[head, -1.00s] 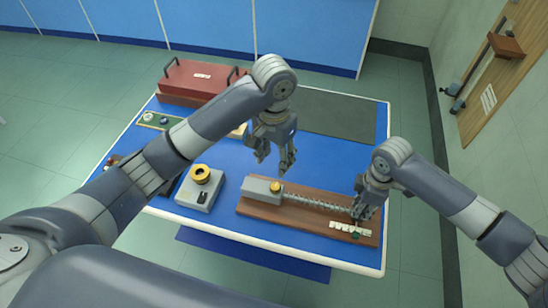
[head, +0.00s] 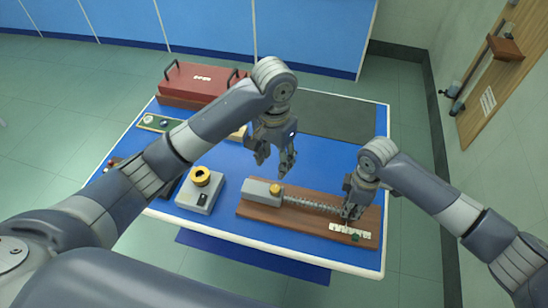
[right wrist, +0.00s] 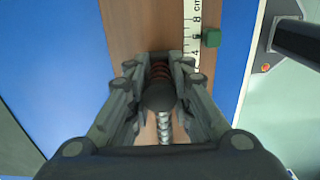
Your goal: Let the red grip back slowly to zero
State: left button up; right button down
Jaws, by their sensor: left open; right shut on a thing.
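A spring apparatus on a wooden board (head: 260,209) lies at the table's front. A coiled metal spring (head: 312,204) runs from a grey block with a yellow knob (head: 275,188) towards my right gripper (head: 348,216). My left gripper (head: 273,160) is open and empty above the table, behind the board.
A grey box with a yellow ring (head: 198,192) stands left of the board. A red case (head: 200,84) is at the back left, and a dark mat (head: 340,114) at the back right. The blue tabletop right of the mat's front edge is clear.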

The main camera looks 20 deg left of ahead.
jog(key=shift+s+a+f, duration=0.15)
jog(key=shift+a, duration=1.3)
jog(key=c, duration=1.3)
grip_release()
jog(key=shift+c, duration=0.2)
jog(key=shift+o, duration=0.7)
notch_tip(320, 180, up, 9)
jog(key=p, duration=0.9)
jog(key=shift+a, duration=0.1)
